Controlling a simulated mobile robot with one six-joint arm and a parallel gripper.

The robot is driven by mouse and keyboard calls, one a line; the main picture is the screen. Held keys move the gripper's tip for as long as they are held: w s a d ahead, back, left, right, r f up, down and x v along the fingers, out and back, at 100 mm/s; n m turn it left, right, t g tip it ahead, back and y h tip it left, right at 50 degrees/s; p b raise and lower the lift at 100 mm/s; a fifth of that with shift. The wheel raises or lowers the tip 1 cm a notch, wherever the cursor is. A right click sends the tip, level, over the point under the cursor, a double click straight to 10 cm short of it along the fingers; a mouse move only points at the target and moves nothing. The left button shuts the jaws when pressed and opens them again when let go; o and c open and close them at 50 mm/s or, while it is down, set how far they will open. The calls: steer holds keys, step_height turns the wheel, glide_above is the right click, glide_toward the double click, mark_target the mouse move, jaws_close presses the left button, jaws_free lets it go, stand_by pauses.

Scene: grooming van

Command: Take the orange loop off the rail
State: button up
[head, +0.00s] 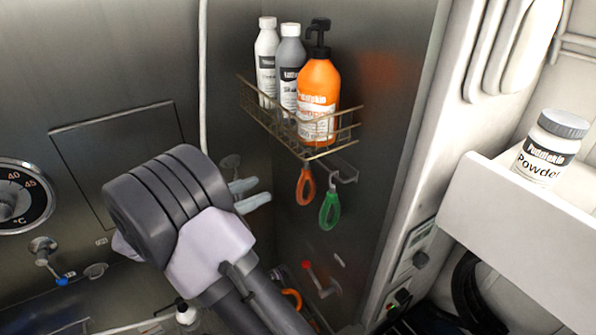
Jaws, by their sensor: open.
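The orange loop (306,187) hangs from the rail (338,169) under a wire basket in the wall corner. A green loop (330,211) hangs just to its right on the same rail, slightly lower. A gap shows in the picture between the fingertips and the loop; nothing shows between the fingers.
The wire basket (270,124) above the loops holds an orange pump bottle (318,85), a grey bottle (290,62) and a white bottle (266,55). A red-handled lever (315,276) is below. A white shelf (500,222) with a powder tub (550,150) juts in at right.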

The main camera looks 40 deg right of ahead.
mark_target(302, 175)
steer(key=d, duration=0.3)
steer(key=d+p, duration=0.1)
steer(key=d, duration=0.4)
steer(key=shift+s+d+p, duration=0.25)
steer(key=shift+d+p, duration=0.1)
steer(key=shift+d, duration=0.05)
steer(key=d, duration=0.2)
steer(key=d+p, duration=0.1)
steer(key=d, duration=0.1)
steer(key=d+p, duration=0.1)
steer(key=shift+s+d+f, duration=0.25)
steer(key=shift+s+d, duration=0.05)
steer(key=shift+d, duration=0.1)
steer(key=shift+a, duration=0.2)
steer(key=shift+c, duration=0.3)
steer(key=c, duration=0.4)
jaws_close()
